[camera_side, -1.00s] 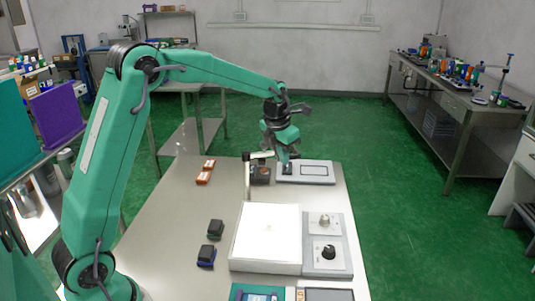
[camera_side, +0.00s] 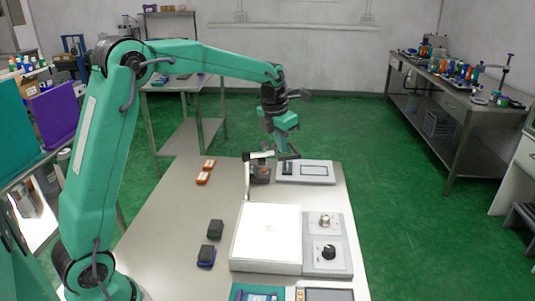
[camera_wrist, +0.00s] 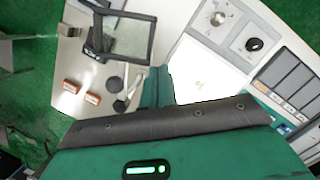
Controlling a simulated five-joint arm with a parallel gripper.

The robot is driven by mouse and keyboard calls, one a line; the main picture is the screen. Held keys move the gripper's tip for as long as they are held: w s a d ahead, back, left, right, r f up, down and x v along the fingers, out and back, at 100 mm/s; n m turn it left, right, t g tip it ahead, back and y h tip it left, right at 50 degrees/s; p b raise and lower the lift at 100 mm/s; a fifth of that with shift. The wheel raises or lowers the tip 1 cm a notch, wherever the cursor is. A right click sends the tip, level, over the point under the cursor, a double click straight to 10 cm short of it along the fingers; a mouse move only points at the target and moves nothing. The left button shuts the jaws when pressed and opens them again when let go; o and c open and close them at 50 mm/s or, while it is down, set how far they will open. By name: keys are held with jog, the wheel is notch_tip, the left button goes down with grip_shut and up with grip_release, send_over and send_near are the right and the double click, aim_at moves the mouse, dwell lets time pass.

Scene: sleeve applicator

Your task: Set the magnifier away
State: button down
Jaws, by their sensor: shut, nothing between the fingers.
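The magnifier appears to be the black-framed clear lens (camera_wrist: 130,40) at the upper left of the wrist view. In the side view it shows as a thin dark bar (camera_side: 289,157), nearly edge-on, at the end of a pale jointed arm (camera_side: 260,155) on a thin post. Round dark joints (camera_wrist: 113,83) of that arm show below the lens in the wrist view. My gripper (camera_side: 281,149) is shut and empty, close above the lens in the side view. In the wrist view its fingers (camera_wrist: 156,74) are together, right of the arm joints. I cannot tell whether they touch the magnifier.
A grey tray (camera_side: 325,180) with a dark outlined recess lies at the far end of the table. A white light box (camera_side: 266,235) and a knob panel (camera_side: 337,226) stand nearer. Orange blocks (camera_side: 203,178) and dark blocks (camera_side: 207,253) sit left.

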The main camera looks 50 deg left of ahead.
jog(key=shift+v, duration=1.75)
jog(key=shift+s, duration=0.1)
jog(key=s+d+r+m+t, duration=0.1)
jog(key=s+d+r+m, duration=0.1)
jog(key=s+m, duration=0.6)
jog(key=s+d+r+m, duration=0.3)
jog(key=s+m, duration=0.4)
jog(key=m, duration=0.3)
jog(key=s+d+f+m+t, duration=0.1)
jog(key=s+f+m, duration=0.1)
jog(key=s+m, duration=0.5)
jog(key=s+d+f+m, duration=0.1)
jog(key=s+f+m, duration=0.2)
jog(key=s+m, duration=0.4)
jog(key=m, duration=0.3)
jog(key=shift+t, duration=0.4)
